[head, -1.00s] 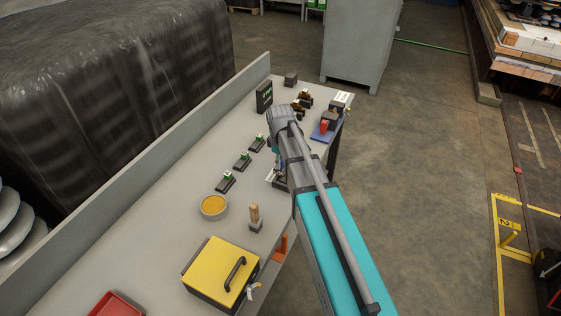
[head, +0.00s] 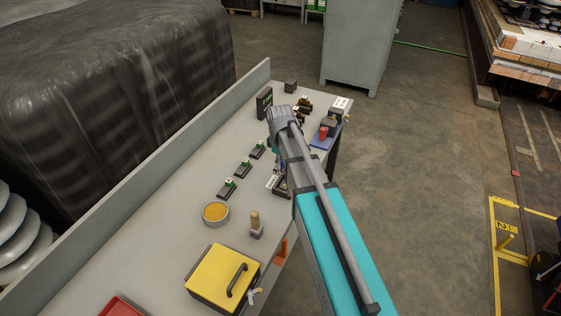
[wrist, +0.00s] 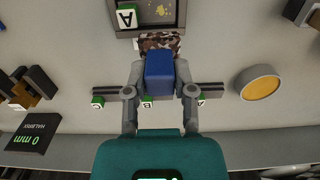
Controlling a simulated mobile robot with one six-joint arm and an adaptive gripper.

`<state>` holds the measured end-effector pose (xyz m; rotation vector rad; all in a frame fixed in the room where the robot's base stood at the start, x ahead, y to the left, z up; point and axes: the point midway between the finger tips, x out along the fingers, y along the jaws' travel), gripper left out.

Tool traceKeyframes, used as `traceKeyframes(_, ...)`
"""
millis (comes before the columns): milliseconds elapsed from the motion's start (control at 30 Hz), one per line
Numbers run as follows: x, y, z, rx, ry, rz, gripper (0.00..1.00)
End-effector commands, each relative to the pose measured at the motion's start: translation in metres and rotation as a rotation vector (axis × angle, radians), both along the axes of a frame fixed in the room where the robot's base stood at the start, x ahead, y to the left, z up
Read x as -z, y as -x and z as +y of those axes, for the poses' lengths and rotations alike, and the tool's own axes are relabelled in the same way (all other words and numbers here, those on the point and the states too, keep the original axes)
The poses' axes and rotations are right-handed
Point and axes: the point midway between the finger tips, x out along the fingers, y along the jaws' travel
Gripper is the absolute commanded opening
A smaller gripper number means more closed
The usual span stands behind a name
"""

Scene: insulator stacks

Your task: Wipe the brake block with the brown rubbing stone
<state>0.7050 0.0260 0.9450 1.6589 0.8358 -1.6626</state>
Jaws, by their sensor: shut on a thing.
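My gripper (wrist: 160,88) is shut on a blue block-shaped piece (wrist: 160,70) in the wrist view. A brown mottled piece (wrist: 160,42), apparently the brown rubbing stone, shows at the far end of the blue piece; I cannot tell whether they are one object. Its end lies at the edge of a dark frame (wrist: 121,33) with a grey, yellow-flecked face (wrist: 158,12), apparently the brake block. I cannot tell whether the stone touches the face.
Three dark stands with green tags (head: 243,168) line the grey table (head: 160,230). A round yellow-filled dish (head: 215,213), a wooden-handled tool (head: 256,222) and a yellow-lidded box (head: 221,272) stand nearer. A dark display (head: 264,102) and several small parts stand at the far end.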

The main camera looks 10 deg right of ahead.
Motion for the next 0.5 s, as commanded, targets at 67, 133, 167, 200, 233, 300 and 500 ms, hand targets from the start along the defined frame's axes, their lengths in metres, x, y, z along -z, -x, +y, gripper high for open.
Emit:
traceKeyframes(67,-0.005,0.0,0.0,0.0,0.0,0.0,0.0)
traceKeyframes(133,-0.009,0.0,0.0,0.0,0.0,0.0,0.0)
traceKeyframes(167,-0.011,0.0,0.0,0.0,0.0,0.0,0.0)
traceKeyframes(200,-0.014,0.0,0.0,0.0,0.0,0.0,0.0)
traceKeyframes(233,-0.017,0.0,0.0,0.0,0.0,0.0,0.0)
traceKeyframes(300,-0.022,0.0,0.0,0.0,0.0,0.0,0.0)
traceKeyframes(500,-0.03,0.0,0.0,0.0,0.0,0.0,0.0)
